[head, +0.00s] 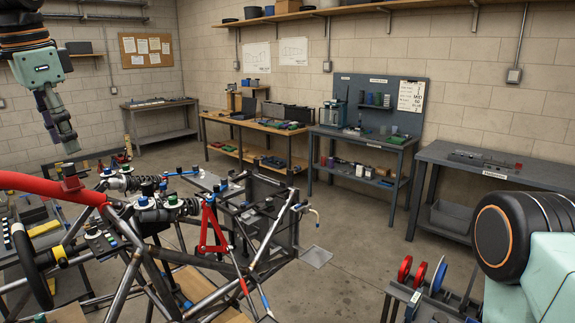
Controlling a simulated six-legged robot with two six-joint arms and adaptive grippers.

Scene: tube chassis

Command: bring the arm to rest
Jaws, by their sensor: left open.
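My left gripper (66,138) hangs at the upper left, pointing down. It is open and I see nothing between its fingers. In the picture it is above and left of the tube chassis (135,268), apart from it. The chassis has bare metal tubes, a thick red tube (45,184) at the left, and red and blue parts. My right arm shows only as a black joint and pale green link at the lower right; its gripper is out of view.
Workbenches (253,124) line the back wall, with a grey table (490,165) at the right. A low stand with red and blue discs (438,274) is at the lower right. A steering wheel (31,263) is at the lower left. The floor (340,215) right of the chassis is mostly clear.

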